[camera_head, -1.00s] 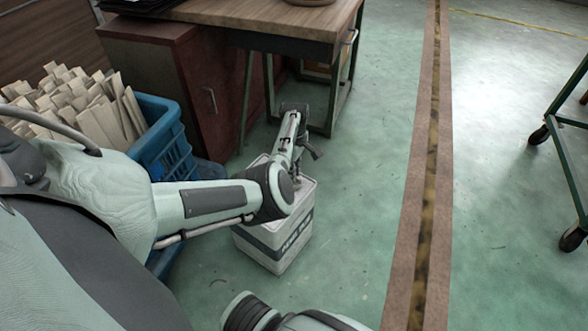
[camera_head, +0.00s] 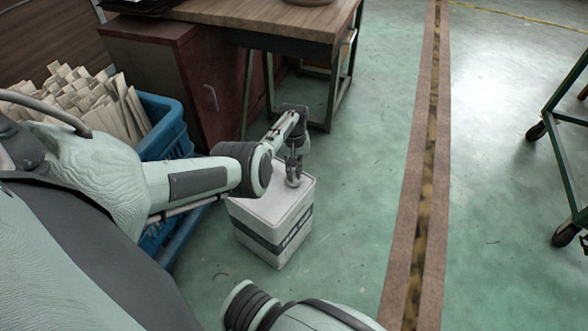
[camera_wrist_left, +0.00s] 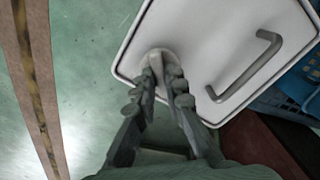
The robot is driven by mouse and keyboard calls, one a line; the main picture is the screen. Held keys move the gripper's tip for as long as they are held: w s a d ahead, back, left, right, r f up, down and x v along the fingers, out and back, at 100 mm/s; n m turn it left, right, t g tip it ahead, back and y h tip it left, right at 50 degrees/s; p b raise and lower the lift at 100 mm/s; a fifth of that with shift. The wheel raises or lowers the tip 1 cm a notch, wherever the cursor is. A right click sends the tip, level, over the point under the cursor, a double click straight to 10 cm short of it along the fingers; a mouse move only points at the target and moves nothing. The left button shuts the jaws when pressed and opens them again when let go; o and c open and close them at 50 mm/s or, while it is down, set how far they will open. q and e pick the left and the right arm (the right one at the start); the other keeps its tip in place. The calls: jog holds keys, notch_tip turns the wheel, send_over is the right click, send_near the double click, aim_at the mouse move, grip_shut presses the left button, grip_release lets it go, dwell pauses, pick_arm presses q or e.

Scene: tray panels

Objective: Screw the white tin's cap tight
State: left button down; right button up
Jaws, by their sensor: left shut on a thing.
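The white tin (camera_head: 272,208), a square can with a dark printed band, stands upright on the green floor. Its white top (camera_wrist_left: 215,35) with a grey bar handle (camera_wrist_left: 245,70) fills much of the left wrist view. The round pale cap (camera_wrist_left: 158,54) sits near one corner of that top. My left gripper (camera_head: 293,178) points down over this corner. In the left wrist view its fingers (camera_wrist_left: 163,80) are shut on the cap and cover part of it. Whether the cap sits level or has a gap under it I cannot tell. My right gripper is out of view.
A blue crate (camera_head: 165,135) of wooden pieces stands left of the tin. Behind are a dark red cabinet (camera_head: 200,90) and a wooden-topped bench (camera_head: 270,22). The floor right of the tin is clear up to a brown floor strip (camera_head: 425,200).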

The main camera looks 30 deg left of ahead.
pick_arm(q)
jog(key=m, duration=0.3)
jog(key=shift+a, duration=0.1)
jog(key=m, duration=0.2)
jog(key=shift+m+p, duration=0.3)
jog(key=shift+m, duration=1.6)
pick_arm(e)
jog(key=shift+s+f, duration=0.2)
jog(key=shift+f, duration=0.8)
pick_arm(q)
jog(key=c, duration=1.6)
grip_release()
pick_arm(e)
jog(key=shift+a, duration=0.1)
pick_arm(q)
jog(key=shift+r, duration=0.1)
